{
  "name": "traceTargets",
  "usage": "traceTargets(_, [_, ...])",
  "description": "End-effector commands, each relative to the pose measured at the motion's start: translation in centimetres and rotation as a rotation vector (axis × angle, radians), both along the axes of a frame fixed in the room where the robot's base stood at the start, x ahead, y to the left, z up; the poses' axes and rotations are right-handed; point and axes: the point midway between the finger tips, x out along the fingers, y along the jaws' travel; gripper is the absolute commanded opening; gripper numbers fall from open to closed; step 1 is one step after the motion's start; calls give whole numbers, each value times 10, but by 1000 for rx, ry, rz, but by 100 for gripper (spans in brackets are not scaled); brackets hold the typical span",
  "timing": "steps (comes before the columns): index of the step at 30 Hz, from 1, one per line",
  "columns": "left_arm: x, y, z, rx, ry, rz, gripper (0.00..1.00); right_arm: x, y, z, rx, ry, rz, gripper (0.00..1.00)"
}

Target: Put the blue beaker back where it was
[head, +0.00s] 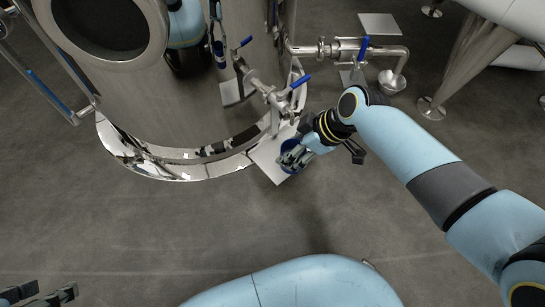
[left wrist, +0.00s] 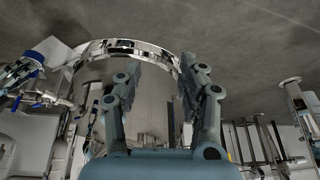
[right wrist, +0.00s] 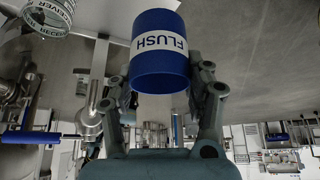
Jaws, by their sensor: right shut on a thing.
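The blue beaker (right wrist: 160,50) carries a white band reading "FLUSH". My right gripper (right wrist: 163,92) is shut on it in the right wrist view, one finger on each side. In the head view, the blue beaker (head: 289,145) and my right gripper (head: 293,158) are over or on a pale square plate (head: 262,157) beside the tank base; I cannot tell whether the beaker touches it. The gripper hides part of the beaker. My left gripper (left wrist: 160,82) is open and empty, and shows at the bottom left of the head view (head: 42,296).
The shiny tank (head: 180,110) stands close left of the plate. A valve with a blue handle (head: 300,81) juts out near my right gripper. A pipe outlet hangs over another vessel (head: 391,83). A clear beaker marked "RECEIVER" (right wrist: 48,15) shows in the right wrist view. The front floor is clear.

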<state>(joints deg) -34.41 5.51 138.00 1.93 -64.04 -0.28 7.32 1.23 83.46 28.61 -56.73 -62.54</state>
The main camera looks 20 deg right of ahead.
Motion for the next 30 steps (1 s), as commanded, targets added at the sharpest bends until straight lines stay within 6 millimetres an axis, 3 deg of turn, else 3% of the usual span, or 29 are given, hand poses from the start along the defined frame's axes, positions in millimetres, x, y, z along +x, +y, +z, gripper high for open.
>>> traceTargets(3, [5,0,-24,-2,-92,2,40,13,9,-13,2,1,0,14])
traceTargets(12, [12,-1,-58,-7,-345,-6,40,43,26,-33,1,1,1,14])
traceTargets(22, [10,-2,-63,-11,-473,-15,40,51,31,-41,0,-1,1,14])
traceTargets(27, [-1,-4,-73,-17,-570,-24,40,49,30,-58,0,4,1,14])
traceTargets(30, [20,-7,-54,-21,-696,-36,40,49,30,-66,0,4,1,14])
